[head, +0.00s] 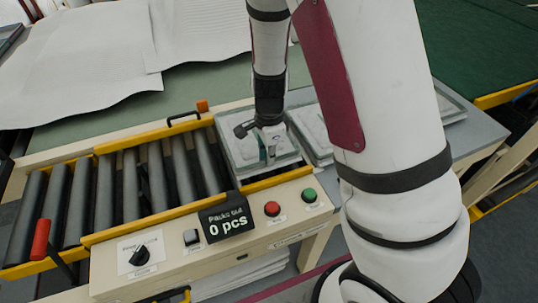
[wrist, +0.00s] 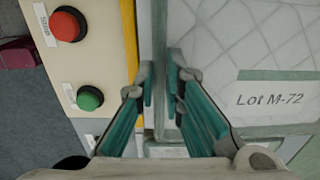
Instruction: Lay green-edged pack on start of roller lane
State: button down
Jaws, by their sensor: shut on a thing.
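A pale quilted pack with a grey-green edge (head: 235,153) is under my gripper (head: 268,140) at the right end of the roller lane (head: 150,178), between its yellow rails. In the wrist view my gripper (wrist: 162,88) is shut on the near edge of this pack (wrist: 215,45), one finger on each side. A label with a green strip on the pack reads "Lot M-72". I cannot tell whether the pack rests fully on the lane or is slightly above it. My gripper and wrist hide part of it.
Another pale pack (head: 310,128) lies just right of the held one on the grey table. The panel in front has a red button (head: 272,208), a green button (head: 309,195) and a display (head: 228,222) reading "0 pcs".

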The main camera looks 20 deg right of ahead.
jog(key=shift+f, duration=0.1)
jog(key=shift+f, duration=0.5)
jog(key=c, duration=1.7)
grip_release()
